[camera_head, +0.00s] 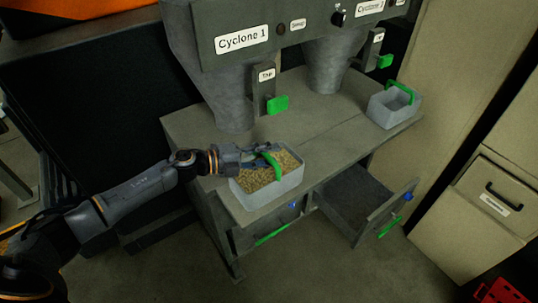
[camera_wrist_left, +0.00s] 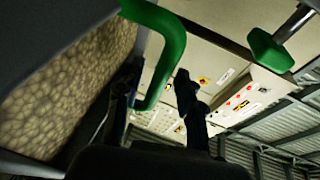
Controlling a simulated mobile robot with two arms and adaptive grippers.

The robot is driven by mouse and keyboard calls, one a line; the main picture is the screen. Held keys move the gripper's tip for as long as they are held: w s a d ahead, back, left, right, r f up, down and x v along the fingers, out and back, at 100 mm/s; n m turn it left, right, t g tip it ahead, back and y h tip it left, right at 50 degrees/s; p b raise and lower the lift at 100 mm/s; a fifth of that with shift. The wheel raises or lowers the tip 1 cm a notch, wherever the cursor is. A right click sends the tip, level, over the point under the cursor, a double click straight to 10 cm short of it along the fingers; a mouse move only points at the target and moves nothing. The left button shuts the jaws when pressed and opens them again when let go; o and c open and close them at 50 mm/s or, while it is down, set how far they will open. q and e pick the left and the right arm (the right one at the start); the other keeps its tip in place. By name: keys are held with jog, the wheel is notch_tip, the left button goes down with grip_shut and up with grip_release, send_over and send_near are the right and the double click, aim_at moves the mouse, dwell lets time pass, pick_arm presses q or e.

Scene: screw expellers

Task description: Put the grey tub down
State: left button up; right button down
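The grey tub (camera_head: 268,198) is filled with tan grainy material and rests on the front of the machine's table, below Cyclone 1. Its green handle (camera_head: 271,167) stands up across the middle. My left gripper (camera_head: 262,156) is at the handle, just above the contents. In the left wrist view the handle (camera_wrist_left: 172,52) passes between my spread fingers, with a gap showing beside the right-hand finger; the tub's contents (camera_wrist_left: 72,85) fill the left side. The gripper looks open. My right gripper is not in view.
A second grey tub (camera_head: 390,109) with a green handle stands at the table's right end. The bare table (camera_head: 310,127) lies between the tubs. A beige drawer cabinet (camera_head: 487,205) is at the right.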

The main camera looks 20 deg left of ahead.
pick_arm(q)
jog(key=b+v, duration=0.3)
jog(key=v, duration=0.8)
jog(key=shift+s+a+b, duration=0.2)
jog(key=shift+s+b, duration=0.05)
jog(key=shift+b, duration=0.05)
